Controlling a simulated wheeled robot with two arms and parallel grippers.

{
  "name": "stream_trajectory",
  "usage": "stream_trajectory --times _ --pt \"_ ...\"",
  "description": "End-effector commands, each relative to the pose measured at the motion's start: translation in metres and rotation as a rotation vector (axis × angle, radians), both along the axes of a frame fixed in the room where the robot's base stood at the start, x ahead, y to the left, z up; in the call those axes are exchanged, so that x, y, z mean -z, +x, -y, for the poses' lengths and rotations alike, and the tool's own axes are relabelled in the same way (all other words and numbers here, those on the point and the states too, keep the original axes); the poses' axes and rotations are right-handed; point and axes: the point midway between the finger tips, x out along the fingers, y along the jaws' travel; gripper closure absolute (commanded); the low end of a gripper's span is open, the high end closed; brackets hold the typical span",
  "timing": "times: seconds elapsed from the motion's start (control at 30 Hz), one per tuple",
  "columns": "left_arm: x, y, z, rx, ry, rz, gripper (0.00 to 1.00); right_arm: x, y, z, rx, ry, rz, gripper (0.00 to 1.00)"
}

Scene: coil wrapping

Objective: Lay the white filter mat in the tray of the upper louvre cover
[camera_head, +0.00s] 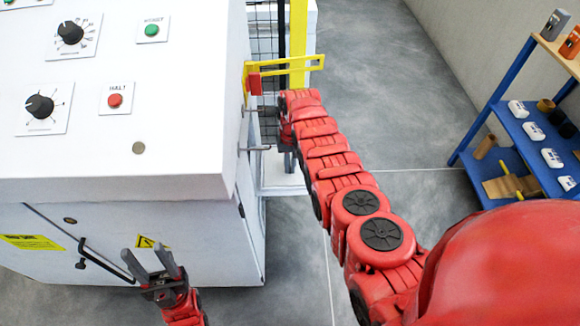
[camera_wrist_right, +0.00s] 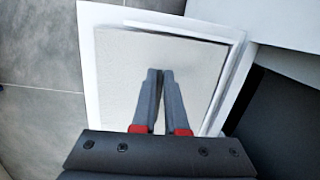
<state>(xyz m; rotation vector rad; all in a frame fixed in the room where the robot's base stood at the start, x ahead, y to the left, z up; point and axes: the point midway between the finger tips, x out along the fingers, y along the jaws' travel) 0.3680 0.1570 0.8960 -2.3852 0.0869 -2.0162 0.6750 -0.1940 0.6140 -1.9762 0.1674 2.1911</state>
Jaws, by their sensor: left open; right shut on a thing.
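My right gripper (camera_wrist_right: 160,72) has its two fingers close together, shut on the white filter mat (camera_wrist_right: 120,65), a pale grey-white square sheet. The mat lies over or within the white tray of the louvre cover (camera_wrist_right: 90,45), whose rim shows around it in the right wrist view. I cannot tell whether the mat rests flat on the tray floor. In the head view my right gripper (camera_head: 285,125) is beside the cabinet's right side, mostly hidden by its arm, and the mat cannot be made out there. My left gripper (camera_head: 153,268) is open and empty before the cabinet front.
The white cabinet (camera_head: 190,120) with knobs and buttons fills the left. A yellow post (camera_head: 299,40) and yellow bracket (camera_head: 312,63) stand close to my right gripper. A blue shelf (camera_head: 490,120) with small items is at the right. The grey floor between is clear.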

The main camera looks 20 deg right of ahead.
Motion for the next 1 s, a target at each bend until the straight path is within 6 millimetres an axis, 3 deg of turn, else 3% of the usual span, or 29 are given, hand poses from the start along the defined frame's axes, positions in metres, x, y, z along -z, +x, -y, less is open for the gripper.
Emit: stream_trajectory --times 0.07,0.1,0.23,0.67,0.87,1.0 --pt "0.0 0.0 0.0 0.0 0.0 0.0 0.5 -0.001 0.0 -0.001 -0.001 0.001 0.001 1.0" --pt "0.0 0.0 0.0 0.0 0.0 0.0 0.5 -0.001 0.0 -0.001 -0.001 0.001 0.001 0.84" --pt "0.0 0.0 0.0 0.0 0.0 0.0 0.5 -0.001 0.0 0.0 0.0 0.001 0.001 0.61" --pt "-0.004 0.0 0.0 0.0 0.0 0.0 0.5 -0.009 0.001 0.0 0.001 0.0 0.0 0.59" --pt "-0.01 0.0 0.0 0.0 0.0 0.0 0.5 -0.041 0.005 0.003 0.001 -0.001 0.005 0.59" --pt "-0.009 0.0 0.0 0.0 0.0 0.0 0.5 -0.074 0.009 0.005 0.001 -0.001 0.005 0.59"
